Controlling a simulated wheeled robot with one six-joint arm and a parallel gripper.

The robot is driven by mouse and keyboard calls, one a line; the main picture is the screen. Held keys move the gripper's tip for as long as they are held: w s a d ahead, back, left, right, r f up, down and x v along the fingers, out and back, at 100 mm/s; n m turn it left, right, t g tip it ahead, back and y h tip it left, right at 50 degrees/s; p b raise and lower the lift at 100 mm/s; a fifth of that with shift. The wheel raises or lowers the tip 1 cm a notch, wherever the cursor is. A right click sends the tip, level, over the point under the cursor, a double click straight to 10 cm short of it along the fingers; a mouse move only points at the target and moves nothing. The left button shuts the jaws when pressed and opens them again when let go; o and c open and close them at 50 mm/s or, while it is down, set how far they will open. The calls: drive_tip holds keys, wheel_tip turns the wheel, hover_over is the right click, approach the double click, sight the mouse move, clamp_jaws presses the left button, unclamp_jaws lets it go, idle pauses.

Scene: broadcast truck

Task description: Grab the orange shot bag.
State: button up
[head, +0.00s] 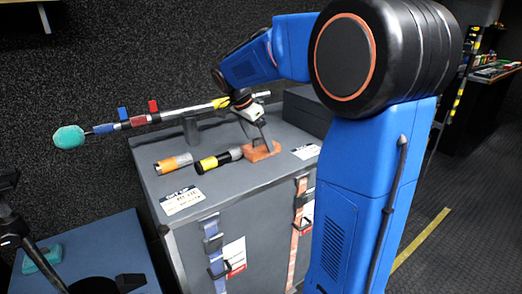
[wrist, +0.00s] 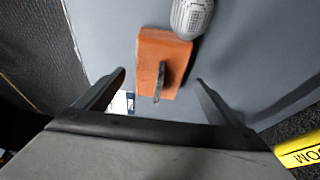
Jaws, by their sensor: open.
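The orange shot bag (head: 262,155) lies on the grey case top, by the head end of a yellow-banded microphone. In the wrist view the bag (wrist: 150,52) is a small orange block with a dark upright strap or handle on its middle. My gripper (head: 262,138) points down right over the bag in the head view and partly hides it. In the wrist view my gripper (wrist: 161,78) is open, with one finger on each side of the bag and a gap to both. I cannot tell how far the fingertips are above the case top.
The yellow-banded microphone (head: 218,160) and an orange-banded one (head: 173,164) lie left of the bag. White labels (head: 182,201) lie on the grey case (head: 240,196). A dark wall stands behind.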

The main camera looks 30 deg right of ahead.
sight(261, 145)
drive_tip(key=shift+x, duration=1.5)
drive_tip(key=shift+r, duration=0.1)
drive_tip(key=c, duration=2)
